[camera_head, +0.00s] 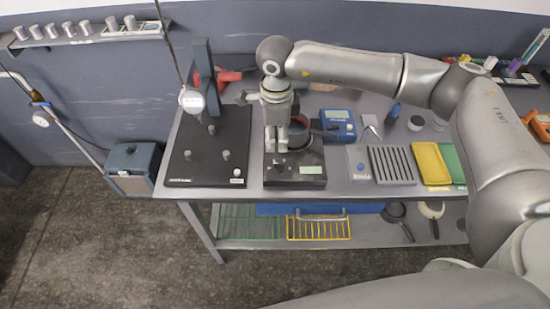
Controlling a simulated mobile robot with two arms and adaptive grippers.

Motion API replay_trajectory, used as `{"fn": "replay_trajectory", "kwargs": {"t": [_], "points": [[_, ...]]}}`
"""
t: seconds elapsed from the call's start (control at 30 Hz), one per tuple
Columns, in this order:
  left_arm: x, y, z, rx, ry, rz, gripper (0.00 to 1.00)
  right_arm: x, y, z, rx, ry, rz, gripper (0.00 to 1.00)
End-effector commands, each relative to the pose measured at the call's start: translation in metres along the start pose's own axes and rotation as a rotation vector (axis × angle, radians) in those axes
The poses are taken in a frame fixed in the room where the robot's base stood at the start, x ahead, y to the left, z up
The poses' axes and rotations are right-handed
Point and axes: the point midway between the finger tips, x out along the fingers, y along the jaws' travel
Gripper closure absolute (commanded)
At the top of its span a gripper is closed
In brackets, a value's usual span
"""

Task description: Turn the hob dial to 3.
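The hob (310,158) is a dark flat unit on the bench, with a light display (312,170) on its front strip. My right gripper (276,150) points down over the hob's front left part. Its two fingers are side by side with little space between them; whether they touch or grip anything is unclear. The hob dial is not clearly visible; the fingers cover part of the front strip. A dark pan (298,133) shows on the hob behind the gripper, partly hidden, with its handle to the right. My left gripper is not in view.
To the right are a blue meter (338,124), a slotted block (391,165) and a yellow tray (430,163). Racks lie on the shelf below.

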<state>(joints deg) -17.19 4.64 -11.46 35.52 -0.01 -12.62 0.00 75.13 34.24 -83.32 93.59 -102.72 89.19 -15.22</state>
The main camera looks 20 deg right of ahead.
Motion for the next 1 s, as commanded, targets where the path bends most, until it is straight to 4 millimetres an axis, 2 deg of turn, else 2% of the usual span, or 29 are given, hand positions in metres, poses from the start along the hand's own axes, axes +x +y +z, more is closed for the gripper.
{"fn": "replay_trajectory", "kwargs": {"t": [0.3, 0.5, 0.7, 0.97, 1.0], "points": [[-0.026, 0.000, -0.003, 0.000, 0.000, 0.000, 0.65, 0.054, 0.003, 0.000, 0.001, 0.000, 0.010, 0.69], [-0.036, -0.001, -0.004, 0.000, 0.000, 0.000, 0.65, 0.086, 0.003, 0.001, 0.001, -0.002, 0.008, 0.69], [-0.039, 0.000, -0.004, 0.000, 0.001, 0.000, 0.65, 0.100, 0.003, 0.001, 0.000, -0.004, 0.007, 0.69], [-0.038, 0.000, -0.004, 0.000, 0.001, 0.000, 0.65, 0.102, 0.003, 0.001, 0.000, -0.004, 0.006, 0.69], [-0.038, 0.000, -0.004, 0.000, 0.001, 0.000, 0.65, 0.102, 0.003, 0.001, 0.000, -0.004, 0.006, 0.74]]}}
